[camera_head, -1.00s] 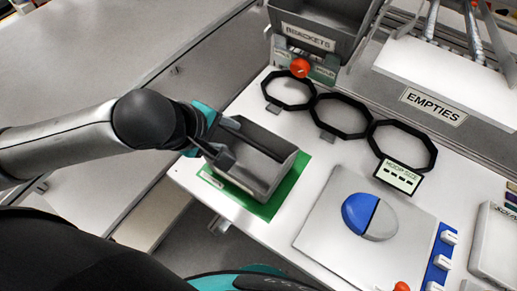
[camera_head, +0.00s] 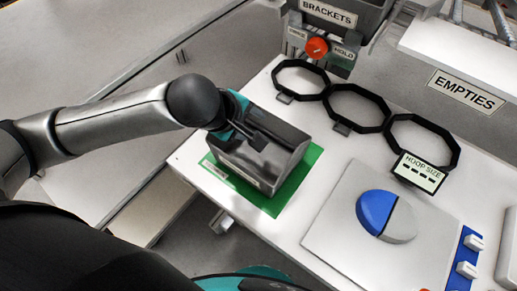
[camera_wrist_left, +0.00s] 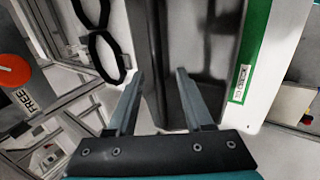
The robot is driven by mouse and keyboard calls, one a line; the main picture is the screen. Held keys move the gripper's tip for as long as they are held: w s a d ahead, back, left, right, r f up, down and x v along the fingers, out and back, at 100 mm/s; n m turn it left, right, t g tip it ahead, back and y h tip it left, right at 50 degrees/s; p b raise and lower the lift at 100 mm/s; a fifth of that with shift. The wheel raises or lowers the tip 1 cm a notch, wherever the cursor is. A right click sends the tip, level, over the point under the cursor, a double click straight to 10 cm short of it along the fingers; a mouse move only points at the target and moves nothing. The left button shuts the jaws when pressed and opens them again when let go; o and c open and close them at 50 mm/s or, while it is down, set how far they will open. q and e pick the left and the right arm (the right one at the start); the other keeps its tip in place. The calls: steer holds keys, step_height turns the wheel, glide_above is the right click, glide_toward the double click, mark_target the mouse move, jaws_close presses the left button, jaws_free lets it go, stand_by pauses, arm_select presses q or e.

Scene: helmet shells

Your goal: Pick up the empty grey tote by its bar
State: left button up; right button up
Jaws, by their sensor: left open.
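The grey tote (camera_head: 282,165) sits on a green mat (camera_head: 302,182) at the front left of the white bench. I see no contents in the part of it that shows. My left gripper (camera_head: 258,140) is open over the tote's near left part and hides some of it. In the left wrist view the two fingers (camera_wrist_left: 160,75) point toward the tote (camera_wrist_left: 210,50), apart from each other. A dark strip runs between them; I cannot tell whether it is the bar or whether a finger touches it. My right gripper is not in view.
Several black octagonal hoops (camera_head: 357,86) lie behind the tote, near a HOOP SIZE sign (camera_head: 419,171). A blue and grey dome (camera_head: 386,215) sits on a pale plate to the right. A BRACKETS bin (camera_head: 329,14) and an EMPTIES shelf (camera_head: 465,91) stand at the back.

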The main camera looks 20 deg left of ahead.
arm_select(q)
steer(key=b+x, duration=0.1)
steer(key=x, duration=0.4)
steer(key=shift+d+f+b, duration=0.1)
steer(key=shift+d+b, duration=0.15)
steer(key=shift+b, duration=0.1)
jaws_close()
stand_by(1.1)
